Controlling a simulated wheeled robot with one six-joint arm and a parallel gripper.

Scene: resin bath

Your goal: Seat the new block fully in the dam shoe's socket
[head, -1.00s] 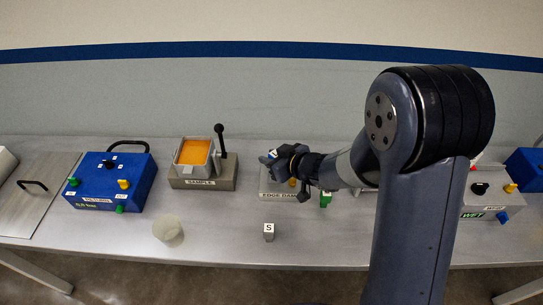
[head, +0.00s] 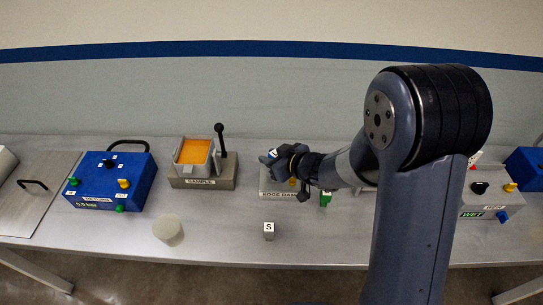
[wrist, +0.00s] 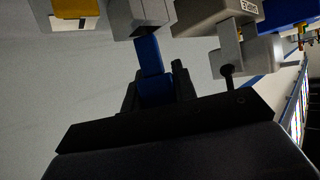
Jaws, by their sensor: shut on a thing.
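My gripper (wrist: 155,88) is shut on a blue piece (wrist: 150,56) in the wrist view. The blue piece reaches up to a grey block (wrist: 140,16) at the top edge. I cannot tell whether the grey block is part of the held piece or the socket. In the head view my gripper (head: 274,158) is over the grey unit labelled EDGE DAM (head: 282,195), with a small pale, marked face at its tip. My wrist hides much of that unit, and its socket is not visible. A small grey block marked S (head: 268,231) stands on the table in front.
The SAMPLE stand (head: 190,183) with an orange-filled tray and upright lever is left of the gripper. A blue control box (head: 112,184) is farther left. A pale round cup (head: 168,229) stands near the front. The table front between cup and S block is clear.

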